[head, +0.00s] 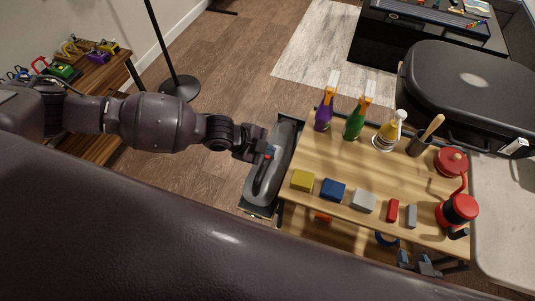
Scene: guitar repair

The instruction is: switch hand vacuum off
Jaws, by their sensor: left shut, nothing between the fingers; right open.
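The hand vacuum (261,195) is a long grey body lying on a narrow dark support beside the left edge of the wooden table. A dark handle runs along its top. A small red spot shows by the handle, close to my fingers; I cannot tell whether it is the switch. My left gripper (267,156) is at the end of the arm from the left, shut and empty, over the upper part of the vacuum. I cannot tell whether it touches. My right gripper (420,266) is low at the right, below the table's front edge, open and empty.
The wooden table (330,165) holds spray bottles (355,119), coloured blocks (333,189), a cup (419,145) with a wooden handle and red containers (459,210). A black case (470,90) lies behind. A lamp stand (180,89) is on the floor.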

